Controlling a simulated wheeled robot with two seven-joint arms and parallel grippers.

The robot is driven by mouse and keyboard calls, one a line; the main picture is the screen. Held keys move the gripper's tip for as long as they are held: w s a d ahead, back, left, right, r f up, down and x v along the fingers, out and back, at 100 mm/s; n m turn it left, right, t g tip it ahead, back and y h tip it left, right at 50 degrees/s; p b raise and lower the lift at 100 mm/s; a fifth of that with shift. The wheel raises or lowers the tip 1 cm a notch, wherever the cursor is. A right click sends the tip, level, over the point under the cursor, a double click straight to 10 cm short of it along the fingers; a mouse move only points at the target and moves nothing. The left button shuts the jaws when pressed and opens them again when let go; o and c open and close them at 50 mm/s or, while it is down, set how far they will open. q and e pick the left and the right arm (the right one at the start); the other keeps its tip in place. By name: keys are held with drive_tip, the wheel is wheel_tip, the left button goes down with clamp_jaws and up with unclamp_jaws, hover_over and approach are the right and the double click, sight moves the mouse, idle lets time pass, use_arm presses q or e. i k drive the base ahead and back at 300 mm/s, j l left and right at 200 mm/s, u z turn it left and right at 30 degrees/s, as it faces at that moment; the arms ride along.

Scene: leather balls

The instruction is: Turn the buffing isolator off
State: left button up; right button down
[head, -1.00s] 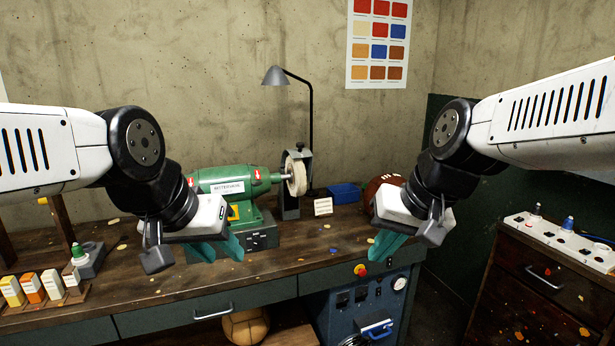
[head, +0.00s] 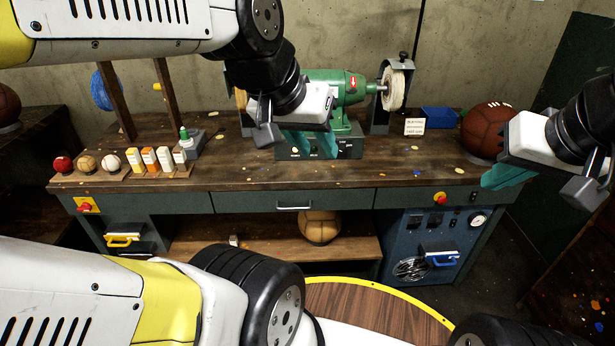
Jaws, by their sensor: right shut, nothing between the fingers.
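Any label saying which is the buffing isolator is too small to read. My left gripper (head: 308,146) is open and empty, in front of the green buffing machine (head: 350,88), partly hiding its base. My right gripper (head: 506,173) is shut and empty, right of the right knob.
A tan ball (head: 319,227) sits on the lower shelf. A round wooden top (head: 375,308) is in front.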

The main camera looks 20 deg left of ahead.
sight(86, 206)
drive_tip(key=u, duration=2.4)
drive_tip(key=i+l, duration=0.1)
drive_tip(key=i, duration=0.95)
